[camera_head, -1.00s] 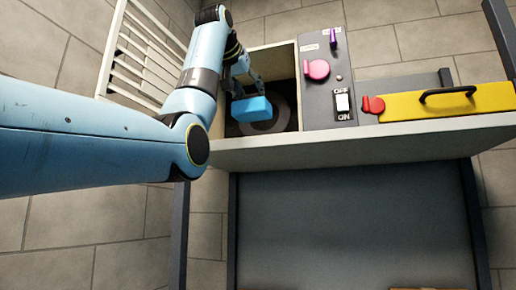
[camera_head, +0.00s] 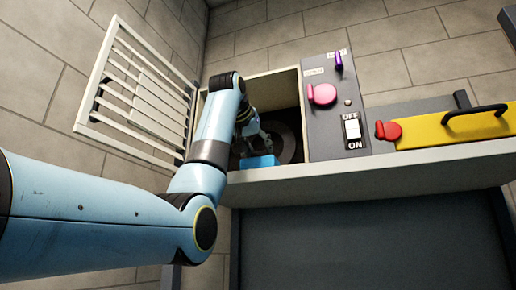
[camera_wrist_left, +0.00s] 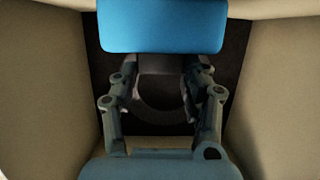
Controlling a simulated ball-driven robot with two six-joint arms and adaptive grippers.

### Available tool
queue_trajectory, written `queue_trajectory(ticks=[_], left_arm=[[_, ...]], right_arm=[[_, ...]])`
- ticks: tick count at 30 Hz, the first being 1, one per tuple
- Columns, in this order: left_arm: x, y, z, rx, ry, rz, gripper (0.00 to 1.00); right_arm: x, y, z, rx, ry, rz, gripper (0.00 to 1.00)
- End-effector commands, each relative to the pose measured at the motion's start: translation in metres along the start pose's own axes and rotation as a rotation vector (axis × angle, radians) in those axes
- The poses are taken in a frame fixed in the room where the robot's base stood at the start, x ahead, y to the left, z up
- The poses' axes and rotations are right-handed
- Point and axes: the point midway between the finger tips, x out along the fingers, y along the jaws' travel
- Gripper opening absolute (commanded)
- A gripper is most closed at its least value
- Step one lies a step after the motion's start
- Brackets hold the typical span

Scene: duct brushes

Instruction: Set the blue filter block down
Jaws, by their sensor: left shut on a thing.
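The blue filter block (camera_head: 258,161) is low in the open box (camera_head: 282,86) at the middle of the head view. My left gripper (camera_head: 252,148) reaches down into the box and is shut on the block. In the left wrist view the blue block (camera_wrist_left: 160,26) fills the top middle, at the fingers' far end, and the left gripper (camera_wrist_left: 162,66) shows below it. A dark round opening (camera_head: 286,142) lies behind the block. I cannot tell whether the block touches the box floor. My right gripper is not in view.
A white slatted grille (camera_head: 140,92) stands open left of the box. A grey panel with a pink knob (camera_head: 322,94), a purple lever (camera_head: 338,61) and an OFF/ON switch (camera_head: 352,129) adjoins the box. A yellow handled cover (camera_head: 455,130) lies further right.

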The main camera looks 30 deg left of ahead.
Motion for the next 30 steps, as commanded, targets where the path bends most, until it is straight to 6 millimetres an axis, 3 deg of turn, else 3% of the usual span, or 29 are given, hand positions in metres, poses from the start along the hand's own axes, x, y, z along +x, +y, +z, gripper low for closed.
queue_trajectory(ticks=[5,11,12,17,26,30], left_arm=[[0.000,0.000,0.002,0.000,0.002,0.001,0.14],[0.001,0.000,0.005,0.000,0.001,0.001,0.14],[0.001,0.000,0.005,0.000,0.001,0.001,0.50],[0.001,0.000,0.004,0.000,0.001,0.001,0.70],[0.000,0.000,0.001,0.000,0.001,0.001,0.70],[-0.017,0.000,0.005,-0.001,0.004,0.002,0.70]], right_arm=[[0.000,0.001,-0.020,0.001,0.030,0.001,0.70],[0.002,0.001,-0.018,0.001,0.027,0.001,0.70],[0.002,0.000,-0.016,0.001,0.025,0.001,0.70],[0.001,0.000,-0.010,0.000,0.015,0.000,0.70],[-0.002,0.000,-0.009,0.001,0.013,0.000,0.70],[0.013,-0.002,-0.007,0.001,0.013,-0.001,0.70]])
